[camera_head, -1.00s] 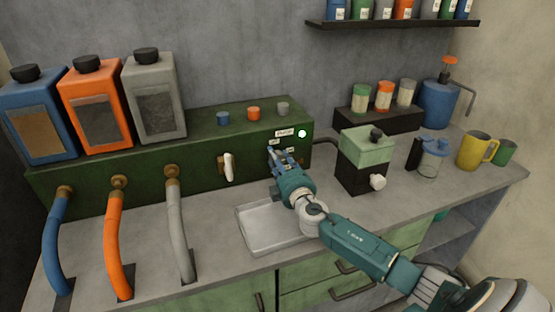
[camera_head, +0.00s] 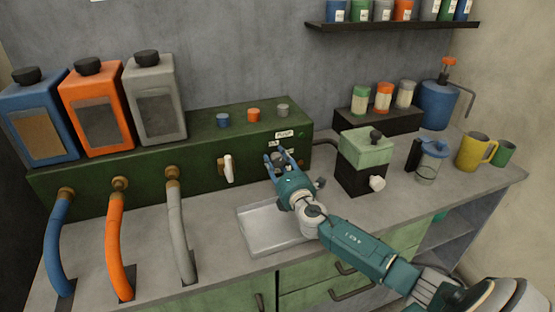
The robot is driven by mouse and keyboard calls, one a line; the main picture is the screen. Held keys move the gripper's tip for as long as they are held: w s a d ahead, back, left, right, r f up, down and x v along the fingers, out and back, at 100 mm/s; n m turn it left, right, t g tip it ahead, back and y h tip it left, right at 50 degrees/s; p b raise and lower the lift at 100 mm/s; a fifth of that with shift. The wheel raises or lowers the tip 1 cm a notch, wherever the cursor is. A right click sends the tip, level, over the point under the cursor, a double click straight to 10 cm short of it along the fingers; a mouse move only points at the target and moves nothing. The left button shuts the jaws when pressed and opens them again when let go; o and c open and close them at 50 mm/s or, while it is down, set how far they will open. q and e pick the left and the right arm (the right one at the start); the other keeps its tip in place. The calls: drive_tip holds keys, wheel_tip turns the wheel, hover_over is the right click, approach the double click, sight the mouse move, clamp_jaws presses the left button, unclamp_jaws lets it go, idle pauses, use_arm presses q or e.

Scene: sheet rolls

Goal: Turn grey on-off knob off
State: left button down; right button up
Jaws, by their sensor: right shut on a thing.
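My right gripper (camera_head: 280,158) is at the front of the dark green machine box (camera_head: 205,127), at its right part under a small white label. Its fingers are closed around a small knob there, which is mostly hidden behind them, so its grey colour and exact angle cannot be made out. The round indicator lamp (camera_head: 302,134) beside the label is dark. My left gripper is not in view.
A white lever (camera_head: 228,168) sticks out left of my gripper. A metal tray (camera_head: 270,246) lies below my wrist. A green-and-black grinder (camera_head: 362,178) stands close on the right. Blue, orange and grey hoses hang at the left.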

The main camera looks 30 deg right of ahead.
sight(278, 164)
drive_tip(key=n, duration=0.2)
drive_tip(key=n+p, duration=0.1)
drive_tip(key=n, duration=0.2)
drive_tip(key=shift+a+f, duration=0.15)
drive_tip(key=shift+f, duration=0.05)
drive_tip(key=shift+f+n, duration=0.1)
drive_tip(key=shift+n, duration=0.2)
drive_tip(key=o, duration=1.2)
drive_tip(key=shift+s, duration=0.25)
drive_tip(key=v, duration=0.7)
